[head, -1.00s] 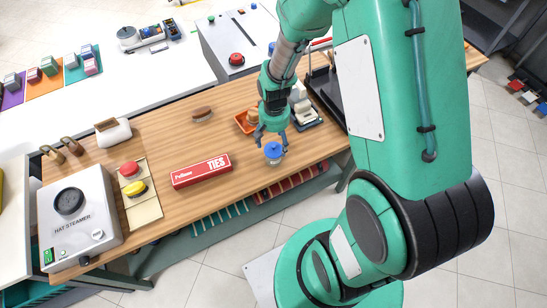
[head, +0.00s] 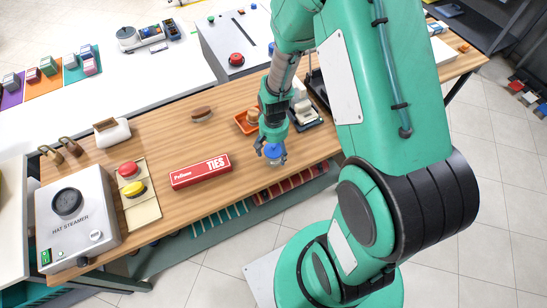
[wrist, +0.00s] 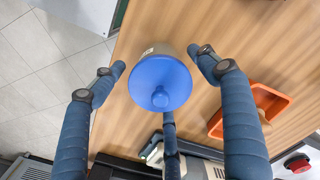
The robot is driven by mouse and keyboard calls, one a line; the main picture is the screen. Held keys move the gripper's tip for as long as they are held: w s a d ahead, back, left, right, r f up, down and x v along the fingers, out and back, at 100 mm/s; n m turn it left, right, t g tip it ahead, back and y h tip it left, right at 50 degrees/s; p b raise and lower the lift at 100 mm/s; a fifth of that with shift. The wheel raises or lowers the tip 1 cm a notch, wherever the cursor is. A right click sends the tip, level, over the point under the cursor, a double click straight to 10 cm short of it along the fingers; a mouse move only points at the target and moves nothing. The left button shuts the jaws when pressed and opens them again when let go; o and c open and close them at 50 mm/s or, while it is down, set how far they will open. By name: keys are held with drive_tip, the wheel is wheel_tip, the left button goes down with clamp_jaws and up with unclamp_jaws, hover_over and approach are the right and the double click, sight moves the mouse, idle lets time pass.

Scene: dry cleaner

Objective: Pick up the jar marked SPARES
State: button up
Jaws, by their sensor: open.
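A small jar with a blue knobbed lid stands upright on the wooden counter near its front edge; its lid (head: 273,151) shows in the head view. In the wrist view the blue lid (wrist: 160,84) fills the middle, with a bit of the jar's body and a label edge above it. The marking cannot be read. My gripper (head: 272,153) is over the jar, fingers open around it. In the wrist view the fingers of my gripper (wrist: 157,58) stand on both sides of the lid with gaps, and a third dark finger lies below it.
An orange tray (head: 246,123) with a brown item lies just behind the jar. A red TIES box (head: 201,171) lies to the left. Counter between box and jar is clear.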

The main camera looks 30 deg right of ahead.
drive_tip(key=shift+a+f+b, duration=0.1)
drive_tip(key=shift+f+b, duration=0.25)
drive_tip(key=shift+f, duration=1.7)
drive_tip(key=c, duration=1.4)
